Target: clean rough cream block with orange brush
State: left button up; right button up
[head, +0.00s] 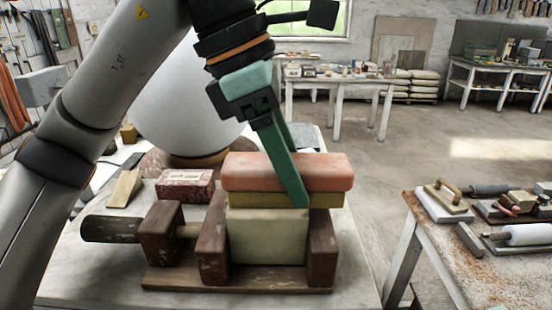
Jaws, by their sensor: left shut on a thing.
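The cream block (267,237) stands between the dark brown jaws of a wooden clamp (212,240) on the table. The orange brush (250,172) lies flat along the top of the block, its olive-yellow bristle layer (262,200) underneath and seemingly touching it. My left gripper (297,190) comes down from above, shut on the brush near its right part. One green finger crosses the brush's front face; the other finger's tip is hidden behind it. The block's top face is hidden under the brush. My right gripper is out of view.
A reddish block (185,186) and a wooden wedge (125,188) lie to the left on the white table (75,275). A side table (455,250) with rollers and floats stands at the right, across a gap.

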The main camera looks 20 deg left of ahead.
pick_arm(q)
jog(key=shift+r, duration=0.1)
jog(key=shift+s+a+r+p, duration=0.2)
jog(key=shift+a+r, duration=0.15)
jog(key=shift+a, duration=0.2)
jog(key=shift+s+a+r+p, duration=0.15)
jog(key=shift+a+r, duration=0.15)
jog(key=shift+a, duration=0.2)
jog(key=shift+w, duration=0.1)
jog(key=shift+r+p, duration=0.6)
jog(key=shift+r, duration=0.65)
jog(key=shift+r, duration=2)
